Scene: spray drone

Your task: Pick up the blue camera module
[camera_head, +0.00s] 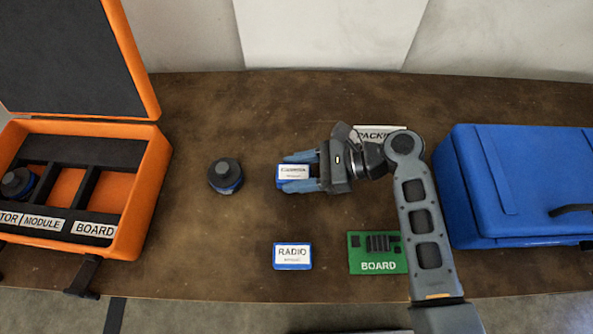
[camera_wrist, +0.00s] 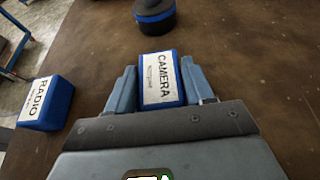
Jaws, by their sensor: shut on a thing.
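The blue camera module (camera_head: 293,172) has a white label reading CAMERA. It is between the two fingers of my gripper (camera_head: 298,172), near the middle of the table in the head view. In the wrist view, the camera module (camera_wrist: 160,80) sits between the blue-grey fingertips of my gripper (camera_wrist: 161,88), label facing up. My gripper is shut on its sides. I cannot tell whether the module is lifted off the table.
A black and blue round part (camera_head: 226,176) stands left of my gripper. A blue RADIO module (camera_head: 292,256) and a green BOARD (camera_head: 377,253) lie nearer the front edge. An open orange case (camera_head: 150,190) is at left, a closed blue case (camera_head: 520,185) at right.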

